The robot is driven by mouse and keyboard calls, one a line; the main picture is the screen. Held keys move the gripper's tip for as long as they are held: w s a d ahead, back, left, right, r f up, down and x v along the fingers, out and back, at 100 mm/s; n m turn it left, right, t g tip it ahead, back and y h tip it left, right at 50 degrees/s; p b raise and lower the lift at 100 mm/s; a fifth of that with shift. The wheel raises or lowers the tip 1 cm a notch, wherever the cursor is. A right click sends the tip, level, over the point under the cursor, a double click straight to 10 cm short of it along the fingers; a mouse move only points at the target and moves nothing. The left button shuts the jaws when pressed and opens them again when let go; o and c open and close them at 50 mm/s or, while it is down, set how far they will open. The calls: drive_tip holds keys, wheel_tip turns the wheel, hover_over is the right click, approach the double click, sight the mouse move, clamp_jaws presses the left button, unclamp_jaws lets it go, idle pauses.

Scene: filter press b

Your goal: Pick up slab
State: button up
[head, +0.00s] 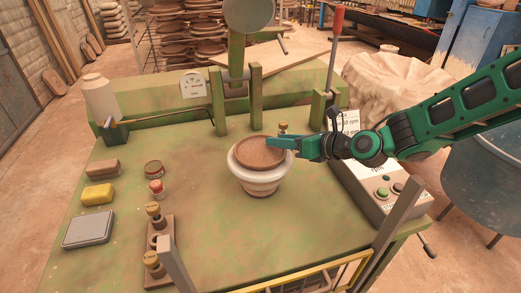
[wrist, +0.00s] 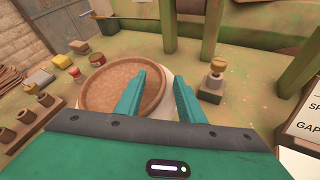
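A round brown disc with a raised rim (head: 260,151) sits in the top of a white bowl-shaped holder (head: 259,183) in the middle of the green table. A flat grey block (head: 89,229) lies at the table's left; I cannot tell which of these is the slab. My gripper (head: 272,143) reaches in from the right over the disc's right edge. In the wrist view my gripper (wrist: 160,80) is open, its left finger over the disc (wrist: 125,83) and its right finger beside it. Nothing is clearly held between them. I cannot tell whether a finger touches the rim.
A yellow block (head: 98,194), a brown block (head: 102,169) and small jars (head: 153,168) are at the left. A wooden holder with brass pieces (head: 158,240) stands front left. Green posts (head: 218,102) rise behind the bowl. A control box (head: 385,190) is at the right.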

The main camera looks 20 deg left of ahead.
drive_tip(key=shift+s+f, duration=0.1)
drive_tip(key=shift+f, duration=0.1)
drive_tip(key=shift+c, duration=0.3)
clamp_jaws()
